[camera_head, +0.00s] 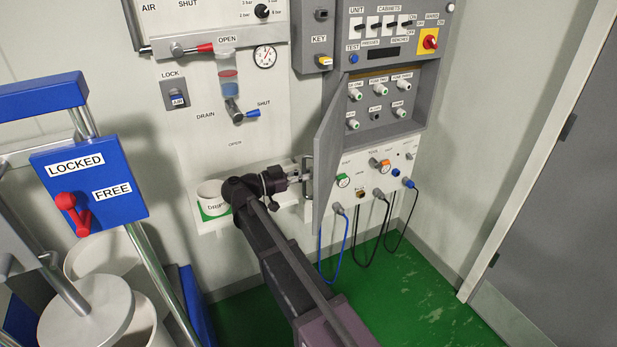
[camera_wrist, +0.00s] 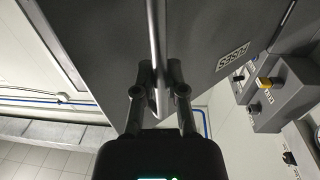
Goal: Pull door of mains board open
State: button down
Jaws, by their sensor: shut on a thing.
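The mains board (camera_head: 430,60) is a grey wall cabinet at the upper middle in the head view. Its grey door (camera_head: 328,150) stands swung out on the left side, seen nearly edge-on, and the recess behind it with several labelled fuse-like parts is exposed. My gripper (camera_head: 305,176) is at the lower part of the door. In the wrist view my gripper (camera_wrist: 160,78) has its two fingers on either side of a thin upright grey strip (camera_wrist: 157,40) of the door, shut on it.
Below the recess is a white panel (camera_head: 370,180) with knobs and plugs with hanging cables (camera_head: 347,240). A white drip cup (camera_head: 212,196) stands left of my gripper. A blue LOCKED/FREE box (camera_head: 100,215) is at left. Green floor (camera_head: 440,270) is clear at right, before a grey door (camera_head: 560,190).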

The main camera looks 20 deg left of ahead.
jog(key=shift+a, duration=0.1)
dwell(0.3)
jog(key=c, duration=0.7)
grip_release()
jog(key=v, duration=1.1)
jog(key=shift+s+a, duration=0.2)
jog(key=shift+a, duration=0.15)
